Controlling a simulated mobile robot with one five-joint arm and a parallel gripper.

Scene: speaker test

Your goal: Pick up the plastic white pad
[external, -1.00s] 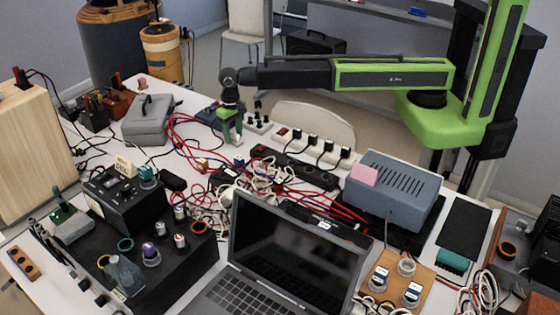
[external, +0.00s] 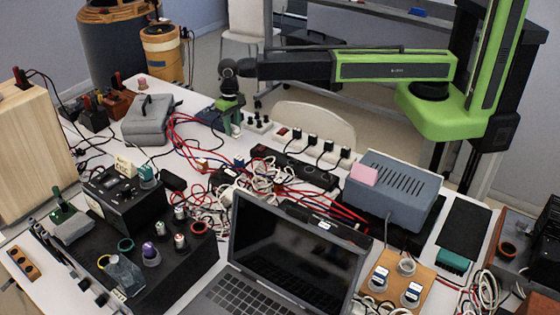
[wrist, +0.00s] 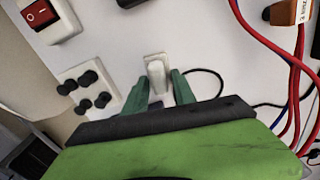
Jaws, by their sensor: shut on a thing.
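The plastic white pad (wrist: 157,72) is a small pale piece between the green fingers of my gripper (wrist: 158,84) in the wrist view. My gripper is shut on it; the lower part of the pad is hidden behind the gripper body. In the external view my gripper (external: 233,128) points down over the far part of the white table. The pad is too small to make out there, and whether it touches the tabletop is unclear.
A white plate with several black knobs (wrist: 88,88) lies left of the fingers. A white socket strip with a red switch (wrist: 42,12) is at upper left. Red cables (wrist: 284,62) run along the right. An open laptop (external: 290,255) and a grey box (external: 395,190) stand nearer.

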